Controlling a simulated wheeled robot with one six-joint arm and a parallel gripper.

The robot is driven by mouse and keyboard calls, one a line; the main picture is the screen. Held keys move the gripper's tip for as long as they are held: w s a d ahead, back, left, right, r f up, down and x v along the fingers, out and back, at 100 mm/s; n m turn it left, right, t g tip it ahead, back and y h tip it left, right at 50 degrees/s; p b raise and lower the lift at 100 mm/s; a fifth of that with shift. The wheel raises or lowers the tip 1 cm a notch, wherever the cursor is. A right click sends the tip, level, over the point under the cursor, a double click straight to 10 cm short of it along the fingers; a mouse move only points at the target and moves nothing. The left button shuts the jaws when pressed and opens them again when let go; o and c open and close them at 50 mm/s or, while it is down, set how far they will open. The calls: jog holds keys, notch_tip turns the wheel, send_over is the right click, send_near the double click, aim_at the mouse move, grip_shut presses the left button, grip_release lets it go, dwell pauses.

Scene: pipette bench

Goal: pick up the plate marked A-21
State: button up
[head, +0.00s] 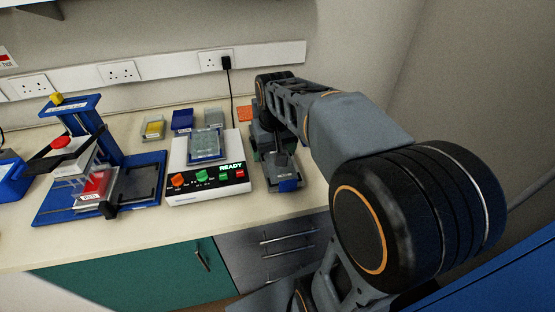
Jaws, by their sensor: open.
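My gripper (270,150) points down over the right part of the bench, just right of the white instrument. Its jaws are open, and my arm hides part of what lies beneath. A grey block with a blue front tab (285,178) lies under and in front of it; whether they touch cannot be told. A clear plate (206,146) lies on top of the white instrument. A plate with a red label (96,187) sits in the blue stand at left. The labels are too small to read, so I cannot tell which plate is A-21.
The white instrument (180,195) shows READY above coloured buttons. The blue stand (130,190) rises at left. A yellow-filled box (152,128), a blue box (182,121), a grey box (214,118) and an orange piece (245,114) line the back. The front bench strip is clear.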

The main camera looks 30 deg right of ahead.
jog(key=shift+o, duration=0.8)
jog(key=w+d+m+g, duration=0.1)
jog(key=w+d, duration=0.4)
jog(key=w, duration=0.1)
jog(key=shift+p, duration=0.4)
notch_tip(320, 180, down, 7)
jog(key=shift+w+d+f, duration=0.1)
jog(key=shift+f, duration=0.05)
jog(key=shift+f+p, duration=0.5)
jog(key=shift+f, duration=2.5)
jog(key=c, duration=0.6)
